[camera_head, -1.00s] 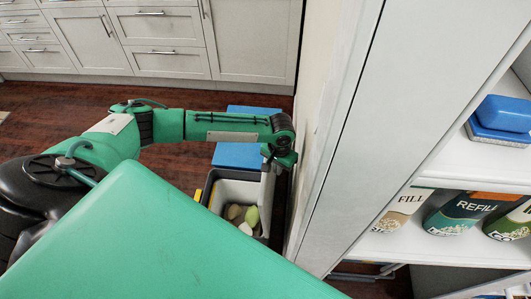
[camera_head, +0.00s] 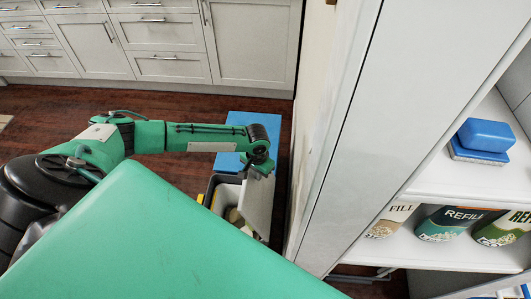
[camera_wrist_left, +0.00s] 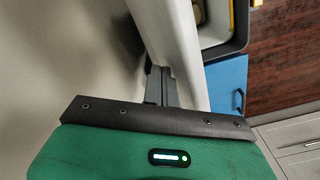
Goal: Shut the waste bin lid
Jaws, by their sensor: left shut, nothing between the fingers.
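The waste bin (camera_head: 213,190) stands on the floor beyond my green body, its dark rim partly hidden by it. Its pale lid (camera_head: 259,207) stands steeply tilted along the bin's right side, leaving the mouth partly open. A little of the contents shows inside. My left gripper (camera_head: 259,168) is at the lid's far end. In the left wrist view the shut, empty fingers (camera_wrist_left: 160,75) lie against or very near the pale lid (camera_wrist_left: 168,35); I cannot tell if they touch. The bin (camera_wrist_left: 222,45) shows at the right there. My right gripper is not in view.
A blue-topped bin (camera_head: 232,124) stands just behind the waste bin. A tall white shelf unit (camera_head: 365,150) and wall close off the right side. White cabinets (camera_head: 165,40) line the back. Dark wooden floor (camera_head: 50,110) is free at the left.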

